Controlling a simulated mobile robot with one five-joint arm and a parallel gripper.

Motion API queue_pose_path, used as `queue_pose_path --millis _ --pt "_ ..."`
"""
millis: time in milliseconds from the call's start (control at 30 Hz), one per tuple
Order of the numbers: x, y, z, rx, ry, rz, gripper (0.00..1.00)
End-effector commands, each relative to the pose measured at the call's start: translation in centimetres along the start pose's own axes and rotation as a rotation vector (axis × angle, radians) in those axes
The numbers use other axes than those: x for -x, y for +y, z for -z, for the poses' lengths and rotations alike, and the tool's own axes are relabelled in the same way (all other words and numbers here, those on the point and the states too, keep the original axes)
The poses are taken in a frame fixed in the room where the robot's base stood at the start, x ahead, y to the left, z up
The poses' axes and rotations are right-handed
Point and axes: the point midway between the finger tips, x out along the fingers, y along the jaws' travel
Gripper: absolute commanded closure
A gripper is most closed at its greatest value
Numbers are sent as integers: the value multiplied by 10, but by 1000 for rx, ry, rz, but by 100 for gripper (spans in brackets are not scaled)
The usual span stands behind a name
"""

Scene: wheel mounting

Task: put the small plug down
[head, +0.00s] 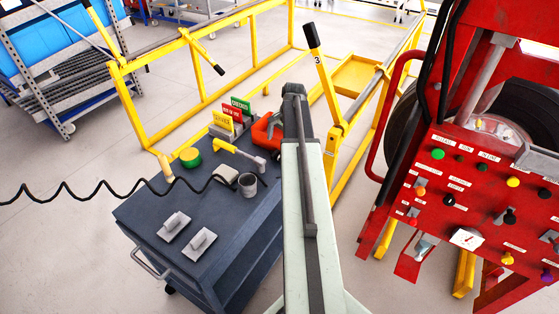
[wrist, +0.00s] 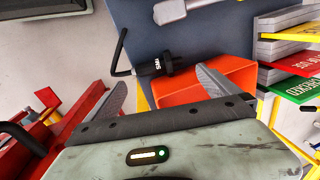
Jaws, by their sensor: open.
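In the wrist view a small black plug-like piece (wrist: 152,67) with white lettering and a thin bent black stem lies between and just beyond the fingertips of my gripper (wrist: 161,78). I take it to be the small plug. It overlaps the dark cart top and the edge of an orange-red box (wrist: 232,76). The fingers are open and spread to either side of it. Whether it rests fully on the surface I cannot tell.
The dark cart (head: 150,210) holds a grey cup (head: 247,186), two pale blocks with handles, a yellow-green round item (head: 190,157), a yellow-handled tool (head: 238,154) and upright signs (head: 231,113). A yellow frame stands behind; a red machine (head: 470,205) stands right. A coiled cable crosses left.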

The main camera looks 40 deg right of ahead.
Motion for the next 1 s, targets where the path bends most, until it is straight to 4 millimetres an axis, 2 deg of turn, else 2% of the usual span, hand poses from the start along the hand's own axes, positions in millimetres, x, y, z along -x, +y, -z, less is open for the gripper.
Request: queue_pose_path --millis 133,367,667,933,1000 --pt "-23 1 0 2 0 0 0" --pt "-29 0 1 2 0 -1 0" --pt "-76 3 6 3 0 -1 0" --pt "-75 2 6 3 0 -1 0" --pt "-75 2 6 3 0 -1 19"
